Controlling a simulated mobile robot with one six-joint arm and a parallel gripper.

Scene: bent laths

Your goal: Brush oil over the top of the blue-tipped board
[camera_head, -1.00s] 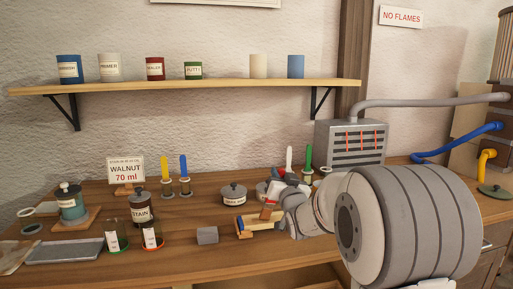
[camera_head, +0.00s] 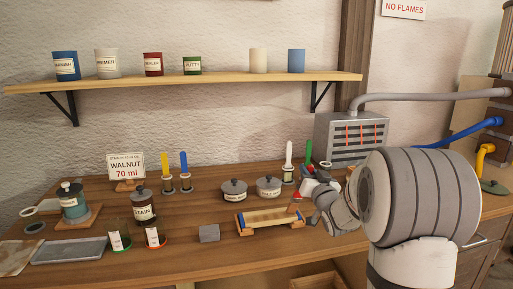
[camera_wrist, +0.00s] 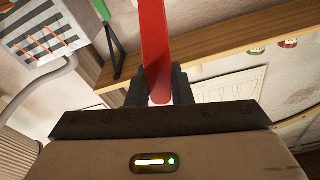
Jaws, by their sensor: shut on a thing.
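The blue-tipped board (camera_head: 268,217) is a pale lath lying across a wooden rest at the front middle of the bench, in the head view. Blue shows at its ends. My gripper (camera_head: 312,188) is at the board's right end, slightly above it. It is shut on a red-handled brush (camera_wrist: 156,45), whose handle rises between the fingers in the wrist view. The brush's reddish-brown head (camera_head: 295,206) is at or just above the board's right end; I cannot tell whether it touches. Any oil on the board is too small to make out.
Two lidded grey pots (camera_head: 234,190) (camera_head: 268,187) stand behind the board. White (camera_head: 289,155) and green (camera_head: 308,152) brushes stand upright behind my gripper. A grey block (camera_head: 209,233) lies left of the rest. A stain jar (camera_head: 143,205) and glasses stand further left.

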